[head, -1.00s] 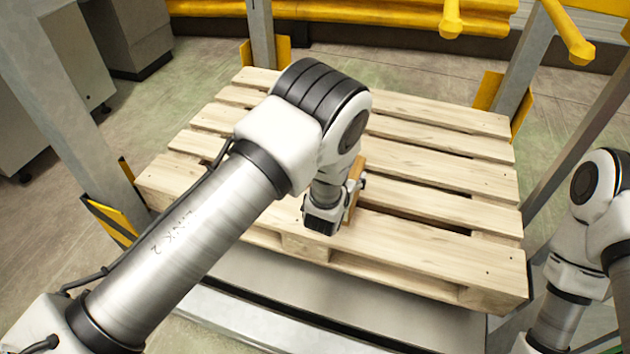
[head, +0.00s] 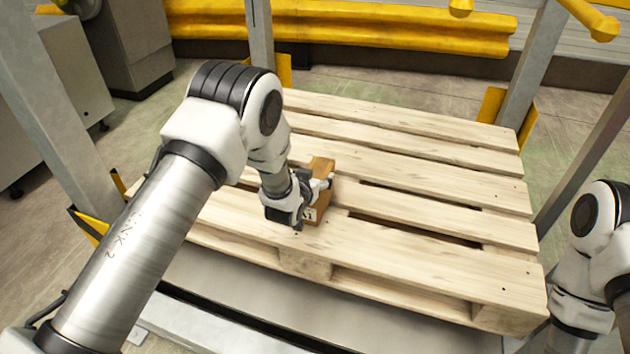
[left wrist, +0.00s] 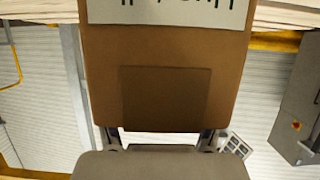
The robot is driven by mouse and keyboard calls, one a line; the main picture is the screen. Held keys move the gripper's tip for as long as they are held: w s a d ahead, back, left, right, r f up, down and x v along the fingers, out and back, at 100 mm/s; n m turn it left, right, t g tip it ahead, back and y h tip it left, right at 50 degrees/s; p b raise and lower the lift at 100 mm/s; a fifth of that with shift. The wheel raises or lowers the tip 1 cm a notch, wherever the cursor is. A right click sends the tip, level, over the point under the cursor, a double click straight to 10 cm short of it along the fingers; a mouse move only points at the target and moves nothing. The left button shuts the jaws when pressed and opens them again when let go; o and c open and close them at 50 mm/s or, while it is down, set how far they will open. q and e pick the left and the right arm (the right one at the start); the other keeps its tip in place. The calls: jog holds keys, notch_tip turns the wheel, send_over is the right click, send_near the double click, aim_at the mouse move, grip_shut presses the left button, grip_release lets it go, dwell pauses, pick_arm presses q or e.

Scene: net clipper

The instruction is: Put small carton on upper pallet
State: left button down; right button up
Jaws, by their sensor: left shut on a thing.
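The small carton (head: 321,174) is a brown box with a white label. My left gripper (head: 308,194) is shut on it, over the front left part of the wooden pallet (head: 430,266). Its underside is mostly hidden, so I cannot tell whether it touches the slats. In the left wrist view the carton (left wrist: 165,70) fills the middle, its label at the top edge and a grey gripper pad below it. My right arm shows at the right edge of the head view; its gripper is out of view.
Grey rack posts (head: 262,40) stand around the pallet, with yellow guards at their feet. A yellow rail (head: 380,25) runs behind. Grey cabinets (head: 135,45) stand at the back left. The pallet's middle and right slats are clear.

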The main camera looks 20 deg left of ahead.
pick_arm(q)
jog(key=shift+r, duration=0.15)
jog(key=shift+c, duration=0.7)
grip_release()
jog(key=shift+s, duration=0.2)
jog(key=p+v, duration=0.3)
jog(key=v, duration=0.8)
jog(key=s+a+f+g, duration=0.3)
jog(key=s+f+g, duration=0.5)
jog(key=s+f, duration=0.8)
jog(key=s+f+g, duration=0.1)
jog(key=s+g, duration=0.2)
jog(key=s, duration=0.6)
jog(key=s+a+f+g, duration=0.1)
jog(key=s+g, duration=0.1)
jog(key=s, duration=0.8)
jog(key=shift+s+f+n+g, duration=0.2)
jog(key=shift+f+n+g, duration=0.05)
jog(key=shift+n+g, duration=0.15)
